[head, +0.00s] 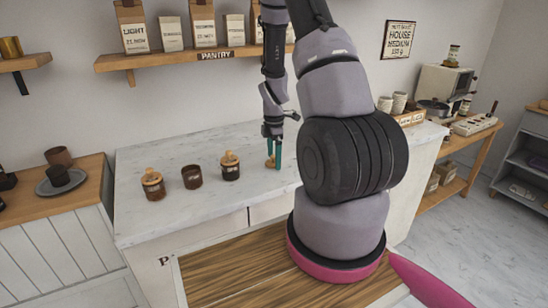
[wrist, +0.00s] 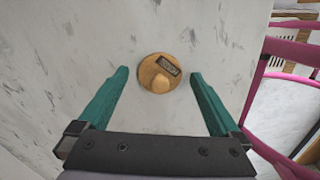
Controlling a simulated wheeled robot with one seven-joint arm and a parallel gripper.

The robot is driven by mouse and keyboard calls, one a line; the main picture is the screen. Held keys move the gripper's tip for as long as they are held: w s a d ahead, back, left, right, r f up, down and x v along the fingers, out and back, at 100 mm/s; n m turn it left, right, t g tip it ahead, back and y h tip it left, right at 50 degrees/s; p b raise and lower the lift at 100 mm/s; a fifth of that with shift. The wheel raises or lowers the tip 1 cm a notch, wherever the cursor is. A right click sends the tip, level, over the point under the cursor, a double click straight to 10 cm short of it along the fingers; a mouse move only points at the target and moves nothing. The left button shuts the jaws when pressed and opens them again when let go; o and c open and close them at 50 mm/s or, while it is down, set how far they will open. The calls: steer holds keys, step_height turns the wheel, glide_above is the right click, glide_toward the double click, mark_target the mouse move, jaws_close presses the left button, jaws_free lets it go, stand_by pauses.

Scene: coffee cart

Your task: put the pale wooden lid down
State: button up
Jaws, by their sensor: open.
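The pale wooden lid (wrist: 151,63), round with a knob and a small dark label, lies on the marble counter in the wrist view. In the head view the lid (head: 269,162) is partly hidden by the fingers. My gripper (wrist: 160,74) is open, with one teal finger on each side of the lid and a visible gap at both sides. In the head view my gripper (head: 273,167) points down at the counter, right of the jars. An open dark jar (head: 192,177) stands between two lidded jars, the left one (head: 153,188) and the right one (head: 231,171).
The white marble counter (head: 215,212) is clear in front of the jars. A wooden pantry shelf (head: 160,60) with bags hangs above. A side cabinet at left holds a grey plate (head: 45,187) with a dark cup. My arm hides the counter's right part.

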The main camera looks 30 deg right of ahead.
steer(key=s+a+r+m+t, duration=0.1)
steer(key=a+r+m, duration=0.1)
steer(key=r, duration=0.8)
steer(key=s+a+r+m+t, duration=0.1)
steer(key=r+m, duration=0.1)
steer(key=r, duration=0.8)
steer(key=s+a+r+m+t+y, duration=0.1)
steer(key=s+a+r+m+t, duration=0.1)
steer(key=s+a+r+m, duration=0.3)
steer(key=s+a+r+m+t+y, duration=0.1)
steer(key=s+a+r+m+t, duration=0.2)
steer(key=s+r+m, duration=0.8)
step_height(320, 180, up, 3)
steer(key=s+a, duration=0.1)
steer(key=a, duration=0.1)
steer(key=shift+s+a, duration=0.35)
